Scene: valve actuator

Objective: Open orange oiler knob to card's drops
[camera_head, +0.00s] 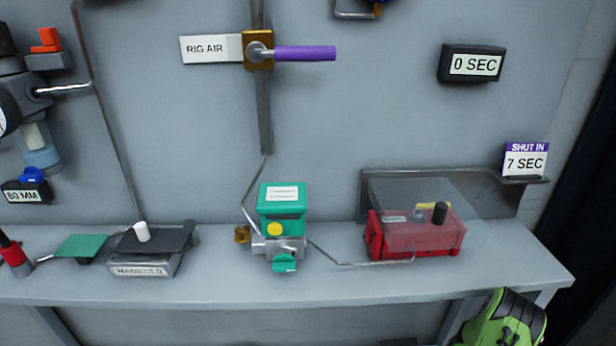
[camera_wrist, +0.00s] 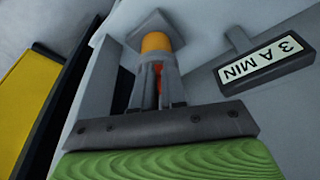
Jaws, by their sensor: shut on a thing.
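In the wrist view, my gripper (camera_wrist: 156,66) has its grey fingers closed at the lower end of an orange knob (camera_wrist: 155,42). The knob is a short cylinder below a grey angular piece. A narrow red strip shows between the fingers. Part of the knob is hidden by the fingertips. To the right is a dark-framed card (camera_wrist: 266,62), tilted in the picture, which seems to read "3 A MIN"; its middle sign is unclear.
A yellow panel (camera_wrist: 28,105) with a black edge is at the wrist view's left. In the head view, the bench (camera_head: 330,290) bears a green-topped unit (camera_head: 282,207) and a red box (camera_head: 385,240). A display (camera_head: 472,65) reads "0 SEC".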

